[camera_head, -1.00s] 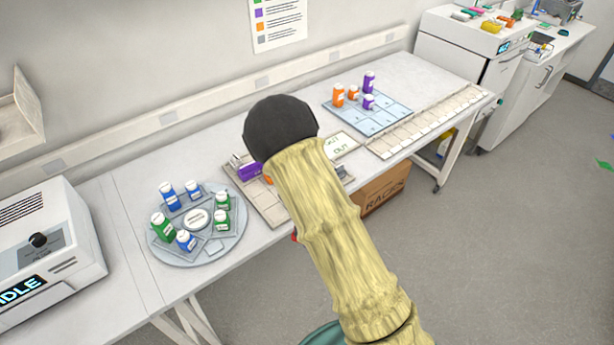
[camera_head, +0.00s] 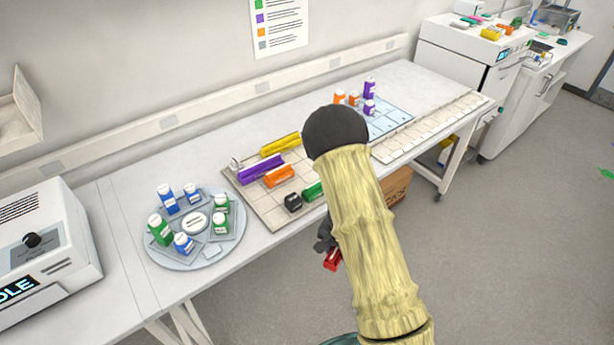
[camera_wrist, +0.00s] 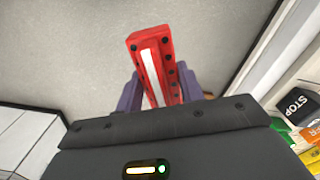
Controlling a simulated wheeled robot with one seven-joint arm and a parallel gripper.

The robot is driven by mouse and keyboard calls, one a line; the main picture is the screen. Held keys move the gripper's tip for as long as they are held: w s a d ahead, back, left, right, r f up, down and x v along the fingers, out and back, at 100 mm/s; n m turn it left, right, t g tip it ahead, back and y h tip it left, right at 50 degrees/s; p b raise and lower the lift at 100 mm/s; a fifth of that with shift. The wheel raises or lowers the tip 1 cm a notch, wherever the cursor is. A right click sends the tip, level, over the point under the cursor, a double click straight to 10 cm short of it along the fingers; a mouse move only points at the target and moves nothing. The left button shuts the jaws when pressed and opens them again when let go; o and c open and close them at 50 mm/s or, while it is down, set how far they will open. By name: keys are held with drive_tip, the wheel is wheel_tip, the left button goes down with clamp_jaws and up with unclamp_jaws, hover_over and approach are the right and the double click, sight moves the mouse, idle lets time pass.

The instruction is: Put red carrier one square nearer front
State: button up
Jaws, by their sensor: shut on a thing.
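The red carrier (camera_wrist: 150,60), a long block with a white stripe, is between the two purple-grey fingers of my gripper (camera_wrist: 160,88) in the wrist view. My gripper is shut on it. In the head view the red carrier (camera_head: 332,260) shows low beside my arm, out past the table's front edge and over the floor. The beige grid board (camera_head: 262,211) lies on the table. On it are a yellow carrier (camera_head: 281,144), a purple carrier (camera_head: 261,168), an orange carrier (camera_head: 279,176), a green carrier (camera_head: 313,191) and a black block (camera_head: 293,202). My arm hides the board's right part.
A round grey tray (camera_head: 207,262) with blue and green bottles stands left of the board. A blue grid mat (camera_head: 392,121) with orange and purple bottles is beyond my arm. A brown box (camera_head: 398,187) is under the table. Open floor lies in front.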

drive_tip(key=d+f+n, duration=0.1)
drive_tip(key=n, duration=0.1)
drive_tip(key=d+n, duration=0.1)
drive_tip(key=n, duration=0.1)
drive_tip(key=d+f+n+b, duration=0.1)
drive_tip(key=n, duration=0.1)
drive_tip(key=shift+f+n, duration=0.3)
drive_tip(key=shift+f, duration=0.05)
